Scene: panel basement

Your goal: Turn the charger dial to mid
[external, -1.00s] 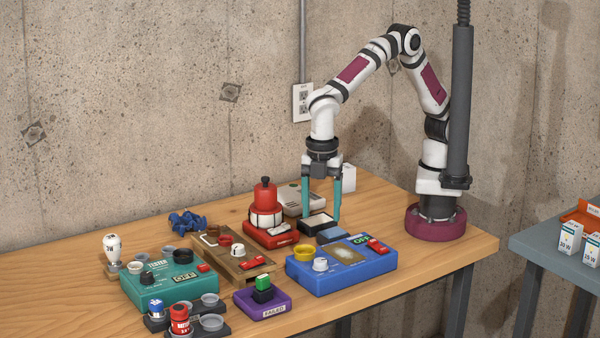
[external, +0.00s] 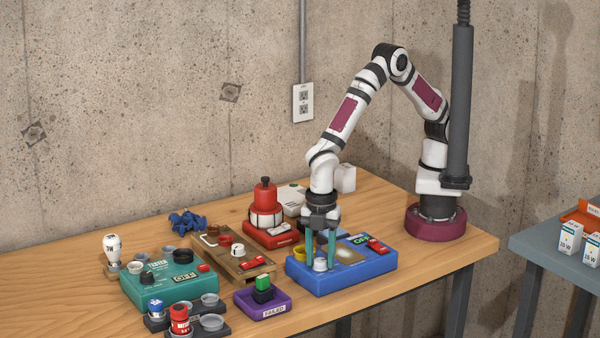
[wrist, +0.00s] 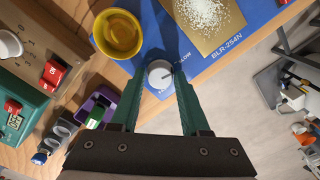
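A light grey dial (wrist: 160,75) sits on the blue box (wrist: 262,32), which I take for the charger. In the external view the dial (external: 320,264) is at the box's front left. My gripper (external: 320,261) points down over it, one teal finger on each side. In the wrist view my gripper (wrist: 159,72) is open around the dial; I cannot tell whether the fingers touch it. A white mark on the dial points roughly right in the wrist view. A "LOW" label is partly visible beside the right fingertip; other labels are hidden or unreadable.
A yellow cup (wrist: 118,33) stands close to the dial on the box. A red switch (external: 377,246) is at the box's right.

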